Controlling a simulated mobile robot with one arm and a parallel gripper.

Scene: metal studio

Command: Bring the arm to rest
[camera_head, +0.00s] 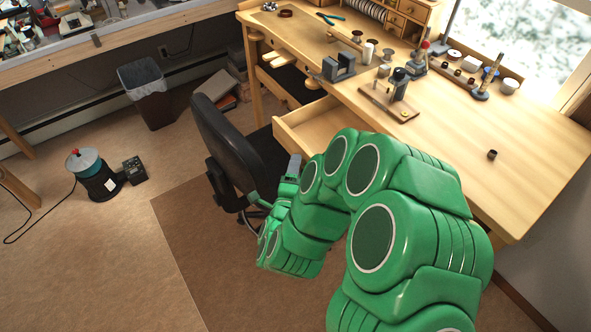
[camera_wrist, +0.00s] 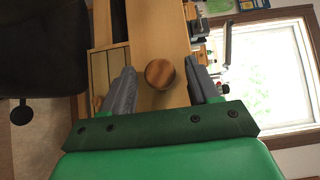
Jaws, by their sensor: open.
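My green arm reaches in from the bottom right in the head view and bends down to the left. My gripper (camera_head: 293,168) is beside the open drawer, partly hidden by the arm. In the wrist view my gripper (camera_wrist: 163,88) has its two grey fingers wide apart. A round wooden piece (camera_wrist: 160,74) shows between the fingers, with gaps on both sides. I cannot tell how far beyond them it is.
The wooden workbench (camera_head: 500,190) has an open drawer (camera_head: 312,122) at its front. A black office chair (camera_head: 225,140) stands close to my gripper. The brown mat (camera_head: 215,245) has free room.

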